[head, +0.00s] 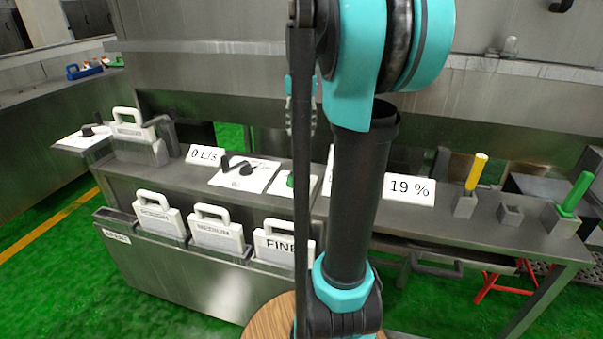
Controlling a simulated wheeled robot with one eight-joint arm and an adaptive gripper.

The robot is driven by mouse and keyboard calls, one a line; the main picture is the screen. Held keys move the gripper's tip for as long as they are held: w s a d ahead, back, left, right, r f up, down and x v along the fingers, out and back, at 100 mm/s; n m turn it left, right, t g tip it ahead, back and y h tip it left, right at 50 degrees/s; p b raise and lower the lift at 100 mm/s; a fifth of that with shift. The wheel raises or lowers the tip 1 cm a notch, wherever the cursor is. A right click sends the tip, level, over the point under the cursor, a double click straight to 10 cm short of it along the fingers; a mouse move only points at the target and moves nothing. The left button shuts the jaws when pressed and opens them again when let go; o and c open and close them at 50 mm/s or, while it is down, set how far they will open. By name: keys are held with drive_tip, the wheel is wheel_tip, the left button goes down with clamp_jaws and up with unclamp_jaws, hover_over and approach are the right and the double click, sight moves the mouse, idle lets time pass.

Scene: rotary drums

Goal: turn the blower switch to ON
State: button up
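No switch with a readable blower label shows. A white panel (262,179) with black knobs lies on the steel bench, right of a "0 L/s" sign (204,155). Its printing is too small to read. Another white panel (72,142) with a black knob (88,131) is at the far left, also unreadable. A panel with a green knob or button (291,179) is partly hidden behind my arm. I cannot tell which is the blower switch or how it is set. My teal and black arm crosses the middle of the view; my gripper cannot be made out.
White handled plates marked ROUGH (158,214), MEDIUM (216,232) and FINE (283,245) stand in the bench's front rack. A "19 %" sign (409,188), a yellow handle (476,172) and a green handle (577,193) are at right. Green floor lies in front.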

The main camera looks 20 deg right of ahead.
sight(302, 166)
wheel_tip(302, 166, down, 17)
drive_tip(key=shift+w+d+r, duration=0.1)
drive_tip(key=shift+d, duration=0.05)
idle(0.5)
clamp_jaws()
idle(0.3)
